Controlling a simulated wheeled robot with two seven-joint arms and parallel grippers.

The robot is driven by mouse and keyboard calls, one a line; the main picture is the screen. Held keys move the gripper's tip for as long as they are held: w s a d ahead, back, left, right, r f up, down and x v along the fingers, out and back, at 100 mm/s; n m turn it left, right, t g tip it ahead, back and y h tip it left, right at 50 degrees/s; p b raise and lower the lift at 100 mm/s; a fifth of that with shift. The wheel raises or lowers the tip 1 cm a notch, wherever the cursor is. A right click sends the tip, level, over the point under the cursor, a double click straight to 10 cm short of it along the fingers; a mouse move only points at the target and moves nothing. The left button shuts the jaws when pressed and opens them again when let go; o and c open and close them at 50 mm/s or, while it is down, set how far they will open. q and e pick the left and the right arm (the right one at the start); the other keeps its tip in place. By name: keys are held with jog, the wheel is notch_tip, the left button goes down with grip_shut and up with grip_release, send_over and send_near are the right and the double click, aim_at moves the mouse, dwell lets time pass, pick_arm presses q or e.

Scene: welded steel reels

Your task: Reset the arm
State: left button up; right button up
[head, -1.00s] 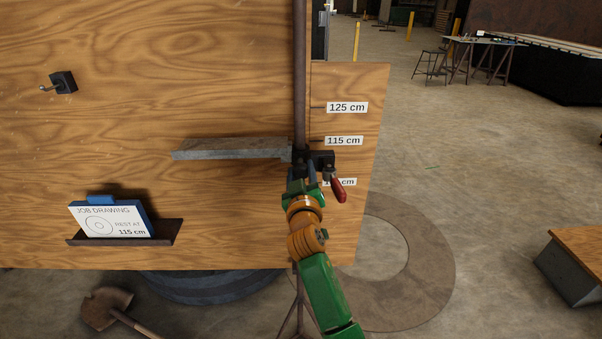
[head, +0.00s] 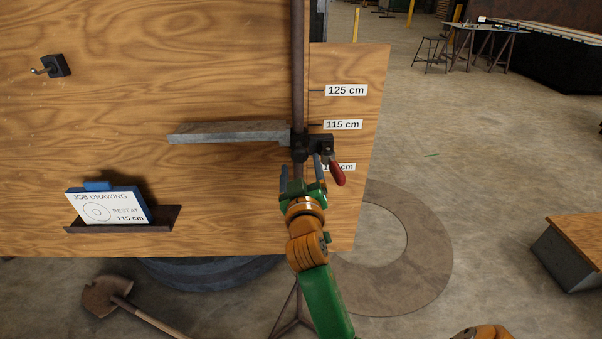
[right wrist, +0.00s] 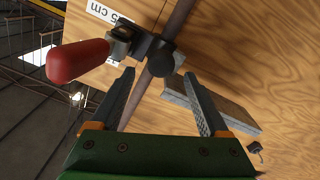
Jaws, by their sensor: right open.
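My right gripper (head: 303,182) is in front of the upright steel post (head: 298,70), just below the black clamp (head: 299,145). It is open and empty. In the right wrist view its two fingers (right wrist: 160,76) stand apart, with the post seen between them and the clamp beyond the tips. A flat steel rest bar (head: 230,132) extends left from the clamp, near the level of the 115 cm label (head: 343,125). The clamp's red handle (head: 337,174) hangs down to the right of the post; it also shows large in the right wrist view (right wrist: 78,61). My left gripper is not visible.
A job drawing (head: 108,207) reading "REST AT 115 cm" stands on a small ledge (head: 120,226) on the wooden board (head: 220,60). A shovel (head: 105,294) lies on the floor. A wood-topped block (head: 580,240) stands at right. Open floor lies between.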

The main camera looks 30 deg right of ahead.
jog(key=shift+v, duration=0.85)
jog(key=w+a+f+n+g+y, duration=0.1)
jog(key=a+f+n+y, duration=0.15)
jog(key=f, duration=0.65)
jog(key=a+f+n+g+y, duration=0.1)
jog(key=a+f+y, duration=0.25)
jog(key=f, duration=0.55)
jog(key=s+a+f+n+g+y, duration=0.1)
jog(key=s+a+f+g, duration=0.15)
jog(key=f, duration=0.55)
jog(key=s+a+f+n+g+y, duration=0.15)
jog(key=s+f, duration=0.25)
jog(key=f, duration=0.4)
jog(key=s+a+f+g, duration=0.2)
jog(key=s+f+g, duration=0.2)
jog(key=s+f, duration=0.8)
jog(key=s+d+f+m+g, duration=0.1)
jog(key=s+f+g, duration=0.1)
jog(key=s, duration=0.8)
jog(key=s+d+f+g, duration=0.1)
jog(key=s+f+g, duration=0.1)
jog(key=s, duration=0.9)
jog(key=shift+s+f+m+y, duration=0.15)
jog(key=shift+f+m+y, duration=0.25)
jog(key=shift+f, duration=0.5)
